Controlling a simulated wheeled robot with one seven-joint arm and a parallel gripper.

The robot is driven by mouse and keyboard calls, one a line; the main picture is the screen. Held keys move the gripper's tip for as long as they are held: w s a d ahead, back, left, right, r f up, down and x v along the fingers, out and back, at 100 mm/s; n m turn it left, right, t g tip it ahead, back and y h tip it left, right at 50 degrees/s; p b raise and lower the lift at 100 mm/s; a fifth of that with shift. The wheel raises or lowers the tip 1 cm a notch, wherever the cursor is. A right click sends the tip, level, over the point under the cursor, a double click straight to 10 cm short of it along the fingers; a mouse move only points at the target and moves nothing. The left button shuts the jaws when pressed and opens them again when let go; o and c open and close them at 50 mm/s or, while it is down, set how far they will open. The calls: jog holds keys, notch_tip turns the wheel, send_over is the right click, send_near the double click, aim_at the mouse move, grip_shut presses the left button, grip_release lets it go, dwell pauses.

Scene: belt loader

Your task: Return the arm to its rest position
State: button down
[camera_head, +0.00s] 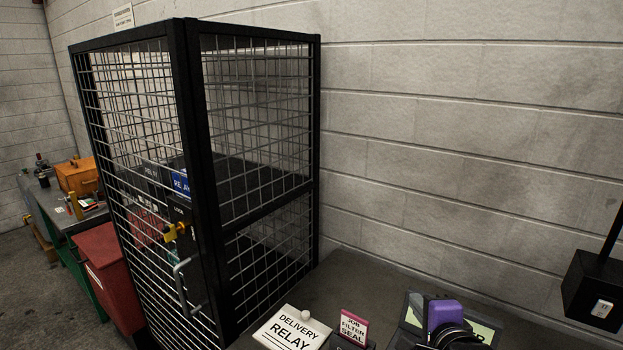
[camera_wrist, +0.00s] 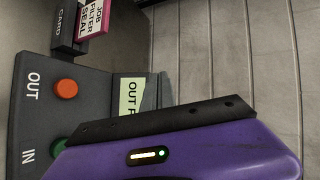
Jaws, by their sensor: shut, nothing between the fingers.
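My gripper (camera_wrist: 157,95) shows in the wrist view past a black bar on its purple body, which has a small lit strip. Its fingers are shut with nothing between them. In the head view the purple and black end of my arm (camera_head: 445,314) is low at the right of centre, over the bench top and in front of a dark panel with a pale green label. That panel (camera_wrist: 35,110) fills the left of the wrist view, with a red OUT button (camera_wrist: 65,86) and a green IN button partly hidden by my gripper.
A tall black mesh cage (camera_head: 195,130) with a yellow padlock (camera_head: 172,231) stands left of the arm. A DELIVERY RELAY sign (camera_head: 291,329) and a JOB FILTER SEAL card (camera_head: 353,327) are close by. A black box (camera_head: 592,288) hangs at the far right.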

jog(key=s+f+n, duration=0.2)
jog(key=s+n, duration=0.4)
jog(key=s, duration=0.9)
jog(key=s+f+n, duration=0.3)
jog(key=s+n, duration=0.3)
jog(key=s, duration=0.9)
jog(key=s+a+f+n+t, duration=0.1)
jog(key=s+f+n, duration=0.2)
jog(key=s, duration=1.2)
jog(key=n+b, duration=0.1)
jog(key=n, duration=0.2)
jog(key=shift+s, duration=0.35)
